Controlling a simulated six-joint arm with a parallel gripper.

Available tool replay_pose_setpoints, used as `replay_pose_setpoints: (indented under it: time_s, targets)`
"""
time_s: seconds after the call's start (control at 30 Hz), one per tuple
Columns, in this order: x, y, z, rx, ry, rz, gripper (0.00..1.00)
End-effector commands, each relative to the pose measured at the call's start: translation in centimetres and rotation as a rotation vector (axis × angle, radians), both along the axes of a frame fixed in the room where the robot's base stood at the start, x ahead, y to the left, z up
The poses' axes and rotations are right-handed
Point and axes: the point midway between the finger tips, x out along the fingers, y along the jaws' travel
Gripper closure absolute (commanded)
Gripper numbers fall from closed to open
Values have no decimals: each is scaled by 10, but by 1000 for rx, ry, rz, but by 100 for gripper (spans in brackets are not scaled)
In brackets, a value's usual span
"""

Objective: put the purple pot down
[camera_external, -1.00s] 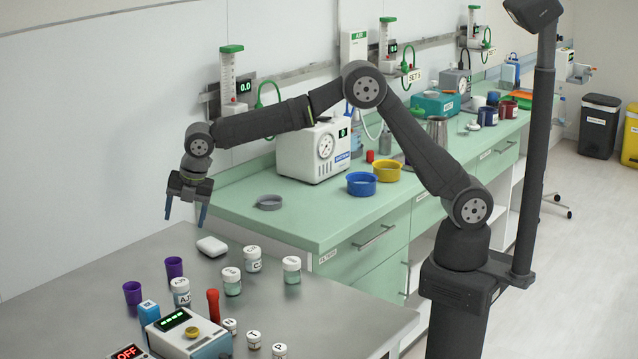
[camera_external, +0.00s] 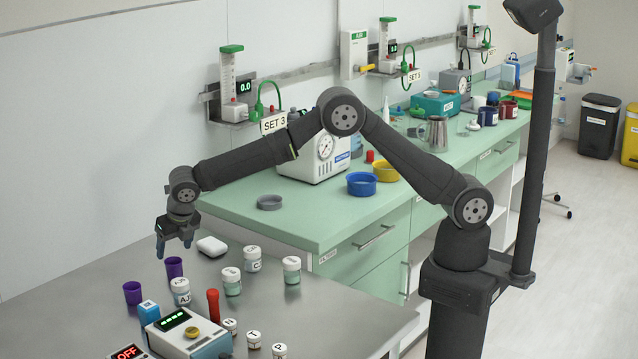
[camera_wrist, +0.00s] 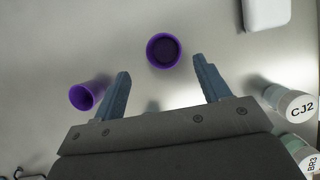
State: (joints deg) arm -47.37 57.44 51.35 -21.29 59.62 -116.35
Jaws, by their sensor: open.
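Two purple pots stand on the grey steel table. One purple pot (camera_external: 174,267) is just below my gripper in the external view, and the other purple pot (camera_external: 132,292) is to its left and nearer the camera. In the wrist view, one pot (camera_wrist: 163,50) shows its open top just beyond and between my fingertips. The other pot (camera_wrist: 88,96) shows outside my left finger. My gripper (camera_external: 174,250) is open, empty and pointing down above the table. It also shows in the wrist view (camera_wrist: 161,72), with nothing between its fingers.
White-lidded jars (camera_external: 232,280) stand right of the pots; one labelled CJ2 (camera_wrist: 297,106) is right of my fingers. A white case (camera_external: 211,246) lies behind.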

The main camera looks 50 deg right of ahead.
Motion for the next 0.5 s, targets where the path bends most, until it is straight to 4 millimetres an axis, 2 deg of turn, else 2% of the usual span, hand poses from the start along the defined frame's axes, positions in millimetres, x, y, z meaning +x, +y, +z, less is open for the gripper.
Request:
replay_pose_setpoints:
  time_s: [0.1,0.37,0.5]
  targets:
    - [6,-1,-13,1,-1,-1,31]
    - [11,-4,-27,1,0,-2,31]
    - [18,-8,-46,-1,2,-3,31]
